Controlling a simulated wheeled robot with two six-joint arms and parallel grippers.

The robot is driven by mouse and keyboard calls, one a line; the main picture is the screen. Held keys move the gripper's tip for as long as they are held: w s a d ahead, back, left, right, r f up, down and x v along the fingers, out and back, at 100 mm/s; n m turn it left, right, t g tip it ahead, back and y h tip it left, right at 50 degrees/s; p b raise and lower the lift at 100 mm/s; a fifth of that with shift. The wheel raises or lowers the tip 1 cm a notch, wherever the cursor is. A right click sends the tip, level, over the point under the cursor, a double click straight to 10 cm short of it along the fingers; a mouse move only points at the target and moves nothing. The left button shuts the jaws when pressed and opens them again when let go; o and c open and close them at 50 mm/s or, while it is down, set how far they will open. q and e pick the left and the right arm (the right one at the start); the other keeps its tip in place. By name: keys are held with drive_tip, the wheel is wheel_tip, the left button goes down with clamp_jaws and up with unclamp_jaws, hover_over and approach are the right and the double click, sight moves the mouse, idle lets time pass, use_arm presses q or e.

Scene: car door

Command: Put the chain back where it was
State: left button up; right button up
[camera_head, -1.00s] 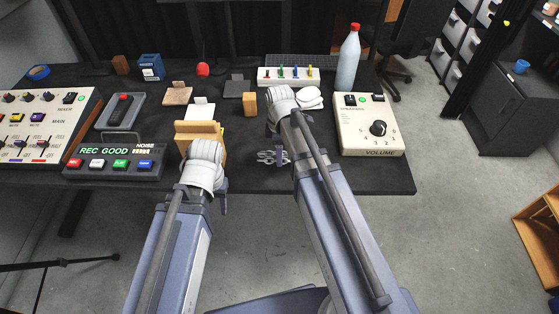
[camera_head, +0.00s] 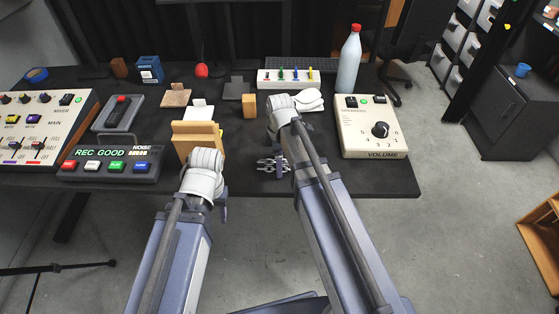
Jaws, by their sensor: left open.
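A small silver chain (camera_head: 269,165) lies in a bunch near the front edge of the black desk (camera_head: 345,180), between my two arms. My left gripper (camera_head: 222,191) is open, at the desk's front edge, left of the chain and apart from it; its wrist hides part of it. My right gripper (camera_head: 271,130) is above the desk, behind the chain in the picture. It is mostly hidden by its own wrist, so its jaws cannot be made out.
A wooden holder (camera_head: 196,138) stands just beyond my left wrist. A REC GOOD panel (camera_head: 110,163) is at left, a VOLUME box (camera_head: 370,130) at right. A small wooden block (camera_head: 249,106) and a bottle (camera_head: 349,62) stand farther back. The front right desk area is clear.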

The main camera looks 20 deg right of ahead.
use_arm(q)
drive_tip(key=shift+r, duration=0.1)
use_arm(e)
wheel_tip(320, 180, up, 12)
drive_tip(key=p, duration=1.2)
use_arm(q)
wheel_tip(320, 180, up, 12)
use_arm(e)
drive_tip(key=s+a+m+h, duration=0.1)
drive_tip(key=s+a+m, duration=0.9)
drive_tip(key=s, duration=0.4)
drive_tip(key=shift+s+a+r+m, duration=0.2)
drive_tip(key=shift+a+m, duration=0.05)
drive_tip(key=shift+m, duration=0.25)
